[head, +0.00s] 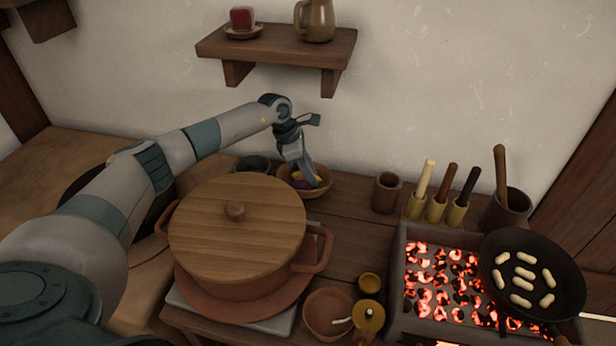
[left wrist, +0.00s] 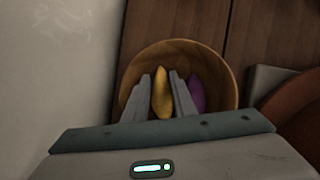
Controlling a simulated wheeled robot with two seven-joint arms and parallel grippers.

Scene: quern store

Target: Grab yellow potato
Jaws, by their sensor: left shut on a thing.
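The yellow potato (left wrist: 161,92) sits between the fingers of my left gripper (left wrist: 163,98) in the left wrist view, and the fingers are shut on it. The gripper reaches down into a wooden bowl (left wrist: 222,72), so the potato is still within the bowl's outline. A purple thing (left wrist: 197,93) lies in the bowl just right of the fingers. In the head view my left gripper (head: 311,182) points down into the same bowl (head: 322,190) behind the lidded pot, and the fingers partly hide its contents. My right gripper is not in view.
A large pot with a wooden lid (head: 238,232) stands in front of the bowl. A dark small bowl (head: 253,164) is left of it, and a brown cup (head: 386,192) right. A wall shelf (head: 276,45) hangs above. Glowing coals (head: 440,285) and a pan (head: 532,275) are at right.

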